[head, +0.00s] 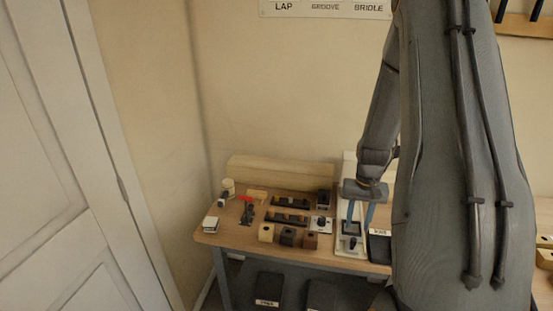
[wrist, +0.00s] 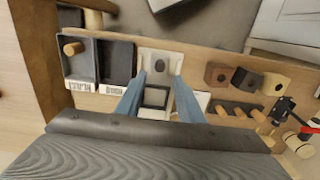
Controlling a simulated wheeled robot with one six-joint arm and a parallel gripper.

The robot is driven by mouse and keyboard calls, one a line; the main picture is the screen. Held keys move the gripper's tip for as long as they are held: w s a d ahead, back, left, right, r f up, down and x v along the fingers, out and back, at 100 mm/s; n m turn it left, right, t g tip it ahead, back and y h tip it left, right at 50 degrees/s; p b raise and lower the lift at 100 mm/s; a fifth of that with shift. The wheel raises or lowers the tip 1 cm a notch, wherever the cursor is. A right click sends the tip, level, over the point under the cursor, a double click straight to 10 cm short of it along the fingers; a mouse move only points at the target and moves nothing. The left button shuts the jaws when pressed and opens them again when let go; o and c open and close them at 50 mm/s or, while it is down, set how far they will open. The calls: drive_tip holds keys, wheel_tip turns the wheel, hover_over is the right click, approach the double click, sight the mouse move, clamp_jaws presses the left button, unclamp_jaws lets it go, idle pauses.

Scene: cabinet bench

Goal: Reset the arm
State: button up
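My gripper (head: 359,228) hangs above the right part of the workbench, over a white fixture (head: 345,248) with a dark square recess. In the wrist view my gripper (wrist: 159,82) shows two blue fingers spread apart. The white fixture (wrist: 150,58) lies below and between them, with its dark square and a dark round spot in view. I see nothing held between the fingers. I cannot tell how far the fingertips are above the fixture.
Dark labelled trays (wrist: 116,64) sit beside the fixture; one holds a wooden peg (wrist: 74,47). Three small blocks (head: 287,236), dark racks (head: 289,203) and a red-handled tool (head: 246,198) lie to the left in the head view. A long wooden box (head: 280,173) stands along the wall.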

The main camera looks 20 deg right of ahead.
drive_tip(key=a+r+n+b, duration=0.35)
drive_tip(key=a+b, duration=0.25)
drive_tip(key=a, duration=0.9)
drive_tip(key=s+a+n+b, duration=0.1)
drive_tip(key=s+a+b, duration=0.1)
drive_tip(key=a, duration=0.4)
drive_tip(key=s+a+r+n+t+b, duration=0.1)
drive_tip(key=s+a+n+b, duration=0.1)
drive_tip(key=s+a, duration=0.3)
drive_tip(key=shift+s+a, duration=0.3)
drive_tip(key=shift+a, duration=0.45)
